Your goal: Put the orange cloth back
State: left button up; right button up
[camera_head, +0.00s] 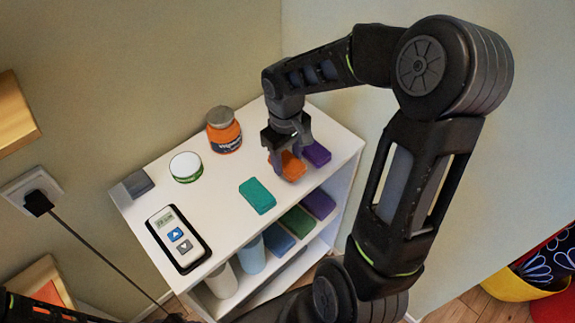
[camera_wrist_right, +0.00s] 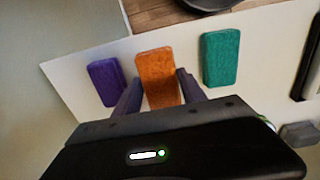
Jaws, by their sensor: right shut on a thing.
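The orange cloth (camera_head: 291,167) is a small folded block at the right part of the white shelf unit's top. My right gripper (camera_head: 287,163) is shut on it, with a finger on each side, as the right wrist view also shows around the orange cloth (camera_wrist_right: 157,78). The cloth appears at or just above the top; I cannot tell if it touches. A purple cloth (camera_head: 316,153) lies just beside it, and a teal cloth (camera_head: 257,195) lies apart on the other side. My left gripper is not clearly in view.
The white top (camera_head: 215,195) also holds an orange jar (camera_head: 224,131), a white-and-green tub (camera_head: 186,167), a grey block (camera_head: 138,183) and a device with buttons (camera_head: 178,239). A lower shelf holds blue (camera_head: 279,242), green (camera_head: 298,221) and purple (camera_head: 319,203) folded cloths and rolls (camera_head: 250,254).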

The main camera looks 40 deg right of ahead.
aim_at(287, 161)
jog(key=shift+f, duration=1.6)
jog(key=shift+f, duration=0.15)
jog(key=o, duration=1.3)
jog(key=r, duration=1.2)
jog(key=shift+a+r+b, duration=0.2)
jog(key=shift+b, duration=0.15)
